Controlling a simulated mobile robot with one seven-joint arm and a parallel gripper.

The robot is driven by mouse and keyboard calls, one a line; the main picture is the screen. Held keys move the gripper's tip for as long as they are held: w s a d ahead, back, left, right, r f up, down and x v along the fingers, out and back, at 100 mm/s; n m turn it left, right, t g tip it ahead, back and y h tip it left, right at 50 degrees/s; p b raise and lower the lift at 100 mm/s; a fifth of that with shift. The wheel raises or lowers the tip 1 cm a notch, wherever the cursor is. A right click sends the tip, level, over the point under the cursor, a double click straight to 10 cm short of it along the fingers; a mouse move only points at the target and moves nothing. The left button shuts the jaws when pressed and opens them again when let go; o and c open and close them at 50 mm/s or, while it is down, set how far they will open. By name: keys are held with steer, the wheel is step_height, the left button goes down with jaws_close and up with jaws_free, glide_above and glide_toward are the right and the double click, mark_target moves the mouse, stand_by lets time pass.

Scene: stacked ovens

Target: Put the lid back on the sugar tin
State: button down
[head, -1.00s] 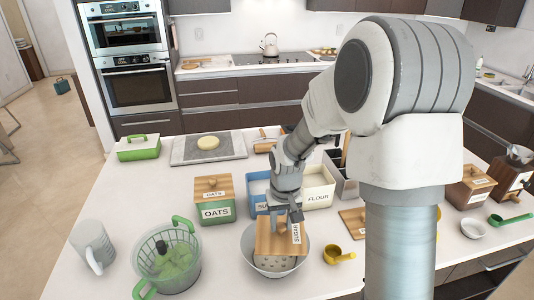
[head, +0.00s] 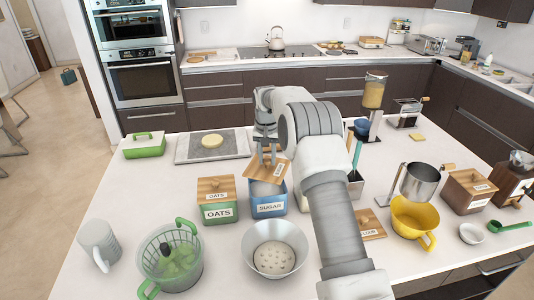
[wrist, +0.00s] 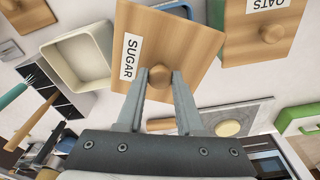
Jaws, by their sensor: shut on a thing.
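My gripper (head: 270,150) is shut on the wooden sugar lid. The lid (head: 267,166) is tilted and sits at or just above the back of the sugar tin; I cannot tell whether they touch. In the wrist view the lid (wrist: 190,28) shows its SUGAR label, and its round knob is at the fingertips (wrist: 159,80). The blue sugar tin (head: 268,207) stands upright with its label to the front. Its opening is partly visible below the lid, and the lid hides most of the tin in the wrist view.
The lidded green oats tin (head: 217,210) stands close at the left. The open cream flour tin (wrist: 75,65) is on the other side, mostly behind my arm in the head view. The flour lid (head: 371,228) lies to the right.

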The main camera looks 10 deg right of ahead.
mark_target(267, 168)
steer(key=shift+w+f, duration=0.1)
steer(key=shift+w, duration=0.1)
steer(key=shift+f+b, duration=2)
steer(key=shift+f, duration=1.05)
steer(key=shift+f, duration=0.2)
jaws_free()
stand_by(0.3)
steer(key=shift+r, duration=0.1)
steer(key=shift+r+p, duration=2.05)
steer(key=shift+r, duration=1.4)
